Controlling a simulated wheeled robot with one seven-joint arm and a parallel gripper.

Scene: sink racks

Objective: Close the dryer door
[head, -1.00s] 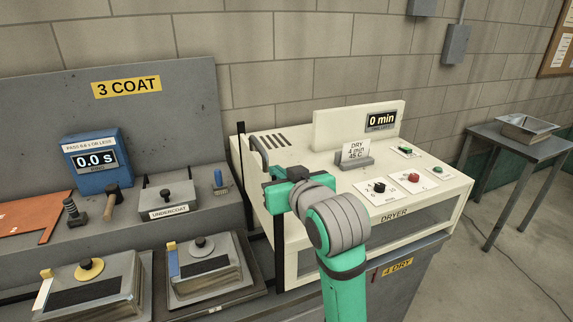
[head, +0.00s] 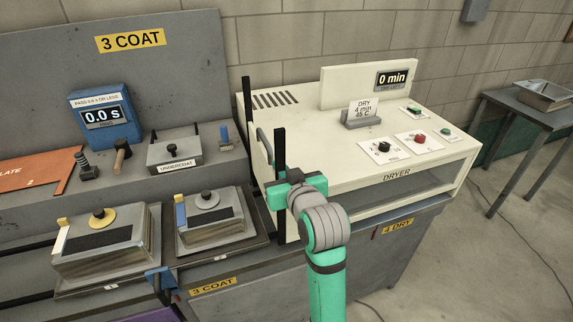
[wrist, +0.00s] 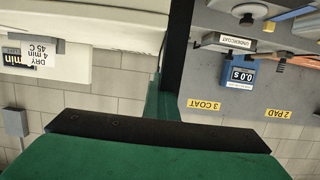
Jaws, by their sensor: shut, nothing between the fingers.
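The dryer (head: 340,135) is a cream box with a control top and a dark, slot-like front. At its left end stand two black upright bars, a near one (head: 280,155) and a far one (head: 248,100), with a grey curved handle (head: 264,145) between them. Whether a door panel fills that end is hard to tell. My green gripper (head: 276,195) is shut and empty beside the near bar, at the dryer's left front corner. In the wrist view the shut fingers (wrist: 161,100) show close to a black bar (wrist: 178,45); contact is unclear.
Two grey lidded boxes (head: 105,245) (head: 210,215) sit on the coat counter to the left. A blue timer (head: 100,118) and an undercoat box (head: 174,152) stand behind them. A side table (head: 530,110) with a tray is at far right.

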